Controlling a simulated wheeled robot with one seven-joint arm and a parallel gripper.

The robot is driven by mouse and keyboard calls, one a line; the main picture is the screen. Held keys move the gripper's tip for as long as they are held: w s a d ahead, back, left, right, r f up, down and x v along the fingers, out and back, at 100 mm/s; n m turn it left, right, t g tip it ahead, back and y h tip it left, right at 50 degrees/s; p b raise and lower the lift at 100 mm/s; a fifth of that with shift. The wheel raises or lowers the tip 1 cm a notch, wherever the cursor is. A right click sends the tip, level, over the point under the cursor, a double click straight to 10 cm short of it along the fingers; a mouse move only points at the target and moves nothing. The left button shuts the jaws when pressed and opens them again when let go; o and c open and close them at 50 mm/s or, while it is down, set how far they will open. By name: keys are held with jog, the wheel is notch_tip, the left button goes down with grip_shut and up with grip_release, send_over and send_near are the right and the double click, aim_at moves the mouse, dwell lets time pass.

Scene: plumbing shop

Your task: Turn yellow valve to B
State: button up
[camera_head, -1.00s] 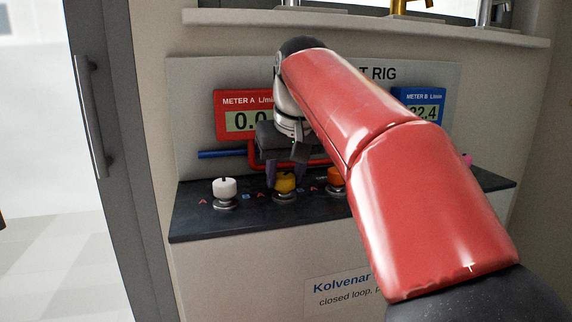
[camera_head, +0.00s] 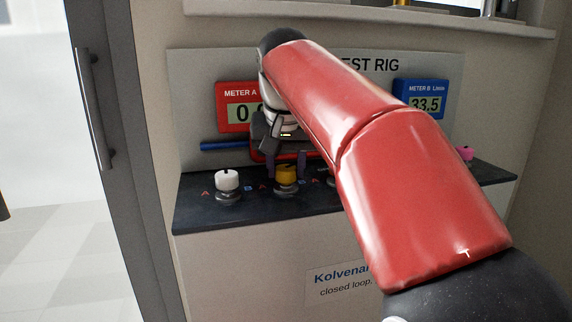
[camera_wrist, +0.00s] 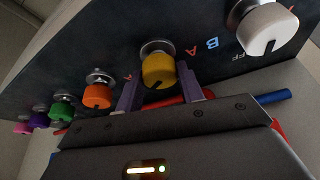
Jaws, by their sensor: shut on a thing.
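The yellow valve (camera_head: 286,174) is a round knob on a metal stem on the dark ledge, and it also shows in the wrist view (camera_wrist: 158,69). My gripper (camera_wrist: 158,88) is shut on it, with one purple finger on each side of the knob. A dark pointer mark shows on the knob's near face between the fingers. Painted letters A and B (camera_wrist: 211,43) lie on the ledge between the yellow and white knobs; I cannot tell for sure which knob each belongs to. Meter A (camera_head: 237,107) is partly covered by my arm. Meter B (camera_head: 420,99) reads 33.5.
A white knob (camera_wrist: 264,30) stands beside the yellow one. On the other side are orange (camera_wrist: 97,95), green (camera_wrist: 60,111), purple (camera_wrist: 38,119) and pink (camera_wrist: 22,128) knobs. Blue (camera_head: 222,146) and red pipes run behind. My arm hides the ledge's middle right in the head view.

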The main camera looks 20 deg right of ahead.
jog(key=o, duration=1)
jog(key=v, duration=0.7)
jog(key=shift+s+r, duration=0.2)
jog(key=shift+r, duration=0.15)
